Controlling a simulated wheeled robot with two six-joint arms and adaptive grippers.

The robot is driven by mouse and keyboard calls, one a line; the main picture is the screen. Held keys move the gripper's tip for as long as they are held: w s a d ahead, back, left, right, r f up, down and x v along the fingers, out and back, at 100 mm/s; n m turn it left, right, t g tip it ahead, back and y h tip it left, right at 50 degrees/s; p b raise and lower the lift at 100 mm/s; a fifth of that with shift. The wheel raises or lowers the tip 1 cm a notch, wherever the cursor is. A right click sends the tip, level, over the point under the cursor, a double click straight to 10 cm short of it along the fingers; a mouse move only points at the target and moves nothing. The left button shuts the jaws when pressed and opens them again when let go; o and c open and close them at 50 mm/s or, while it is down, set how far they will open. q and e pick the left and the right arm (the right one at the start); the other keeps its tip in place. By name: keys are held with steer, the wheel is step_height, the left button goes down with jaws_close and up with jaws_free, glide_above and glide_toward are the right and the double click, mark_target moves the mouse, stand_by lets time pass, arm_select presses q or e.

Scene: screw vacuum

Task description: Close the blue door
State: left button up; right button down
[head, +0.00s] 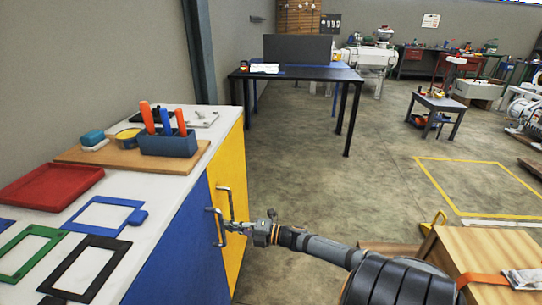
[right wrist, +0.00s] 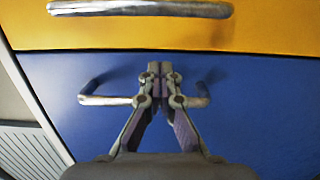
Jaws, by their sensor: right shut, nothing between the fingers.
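The blue door (head: 180,265) is on the front of the white-topped cabinet, beside a yellow door (head: 229,180). It looks flush or nearly flush with the yellow door; a small gap cannot be ruled out. My right gripper (head: 226,227) is shut and empty at the blue door's metal handle (head: 217,234). In the right wrist view, the shut fingertips (right wrist: 160,75) lie across the middle of the handle bar (right wrist: 108,100), hiding that part, with the blue door (right wrist: 240,120) behind. Contact cannot be told. My left gripper is not in view.
The yellow door's handle (head: 226,200) is close to my right gripper. The white countertop (head: 150,215) holds a red tray (head: 48,187), coloured frames and a tool holder (head: 168,144). A wooden box (head: 480,255) stands at the lower right.

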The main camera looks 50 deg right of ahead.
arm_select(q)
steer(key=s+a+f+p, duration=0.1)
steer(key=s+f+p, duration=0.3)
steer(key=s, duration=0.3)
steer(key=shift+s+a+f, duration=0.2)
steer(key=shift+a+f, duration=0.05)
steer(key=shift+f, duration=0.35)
arm_select(e)
steer(key=d+v, duration=0.1)
steer(key=v, duration=1)
steer(key=shift+w, duration=0.2)
steer(key=shift+d+f, duration=0.1)
